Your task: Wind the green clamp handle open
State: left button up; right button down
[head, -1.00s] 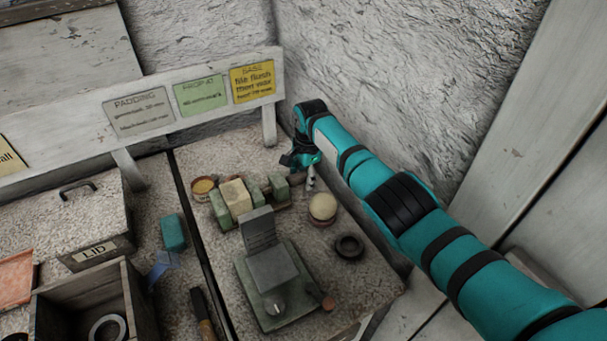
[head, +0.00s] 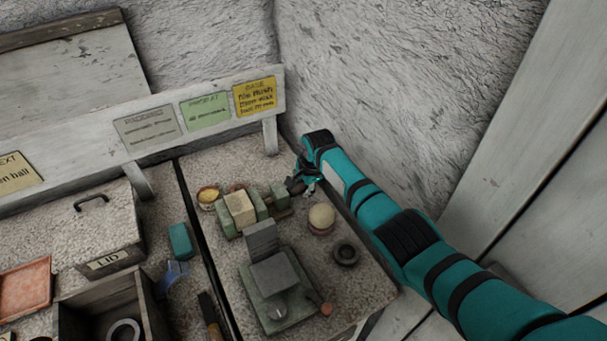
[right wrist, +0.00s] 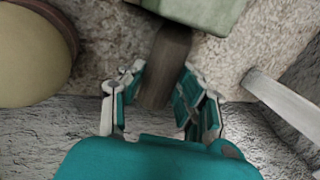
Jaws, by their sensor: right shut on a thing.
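The green clamp (head: 280,196) stands on the right bench top, with a pale block (head: 240,209) between its green jaws. In the right wrist view, a green part of the clamp (right wrist: 200,12) shows at the top, and its brown handle (right wrist: 166,60) runs from it down between my fingers. My right gripper (head: 304,184) is at the clamp's right end. In the right wrist view my right gripper (right wrist: 158,98) is shut on the brown handle, with fingers on both sides. My left gripper is not in view.
A cream ball (head: 321,217) on a small stand sits close to the gripper, with a dark ring (head: 346,254) in front. A grey and green device (head: 274,275) stands nearer. A yellow-topped pot (head: 208,196) is left of the clamp. The rough wall rises behind my arm.

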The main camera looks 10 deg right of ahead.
jog(key=t+p, duration=0.1)
jog(key=t+y+p, duration=0.1)
jog(key=p, duration=0.1)
jog(key=shift+s+d+p, duration=0.1)
jog(key=shift+s+p, duration=0.15)
jog(key=shift+p, duration=0.05)
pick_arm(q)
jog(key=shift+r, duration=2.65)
pick_arm(e)
jog(key=shift+f+t+y, duration=0.25)
jog(key=shift+t+y, duration=0.25)
jog(key=shift+t, duration=0.8)
jog(key=c, duration=0.9)
grip_release()
jog(key=shift+r, duration=0.1)
jog(key=shift+r, duration=0.1)
notch_tip(320, 180, up, 10)
jog(key=shift+f, duration=0.15)
